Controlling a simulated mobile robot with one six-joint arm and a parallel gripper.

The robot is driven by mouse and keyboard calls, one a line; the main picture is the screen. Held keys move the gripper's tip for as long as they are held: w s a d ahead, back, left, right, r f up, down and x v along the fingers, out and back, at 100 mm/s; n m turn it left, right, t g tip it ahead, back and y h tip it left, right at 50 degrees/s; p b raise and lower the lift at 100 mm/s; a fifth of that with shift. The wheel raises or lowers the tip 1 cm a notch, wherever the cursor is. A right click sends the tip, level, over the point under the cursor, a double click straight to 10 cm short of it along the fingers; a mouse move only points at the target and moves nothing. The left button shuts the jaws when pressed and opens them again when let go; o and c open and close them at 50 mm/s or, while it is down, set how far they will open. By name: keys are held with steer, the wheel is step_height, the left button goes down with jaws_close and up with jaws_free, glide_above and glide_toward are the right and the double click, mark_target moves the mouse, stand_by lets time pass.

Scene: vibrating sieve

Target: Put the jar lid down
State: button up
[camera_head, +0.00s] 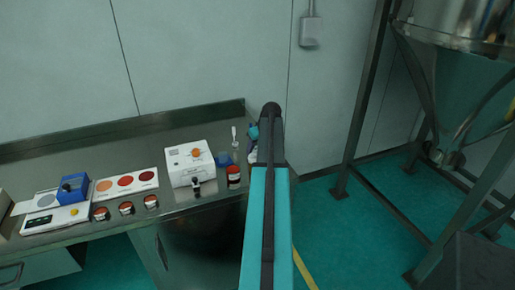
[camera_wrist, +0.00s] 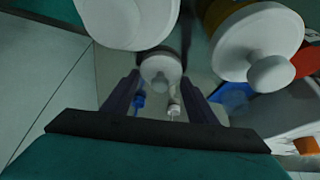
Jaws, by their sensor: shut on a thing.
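In the wrist view the jar lid (camera_wrist: 160,68), a white disc with a small knob, is between the two dark fingertips of my gripper (camera_wrist: 160,82), which is shut on it. Whether the lid touches anything beneath it cannot be told. A large white knobbed lid (camera_wrist: 265,45) tops a container to the right of the fingers. In the head view my arm covers the right end of the bench and hides the lid and most of the gripper.
The metal bench (camera_head: 195,222) holds a white box (camera_head: 198,160), a blue cup (camera_head: 223,159), a red-and-white jar (camera_head: 233,177), a colour card (camera_head: 125,184) and several small jars. A blue device (camera_head: 73,187) stands at left. A hopper frame (camera_head: 362,100) stands at right.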

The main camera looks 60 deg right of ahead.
steer(key=o, duration=1)
steer(key=shift+r, duration=0.15)
steer(key=shift+b+v, duration=1.2)
steer(key=shift+v, duration=4.8)
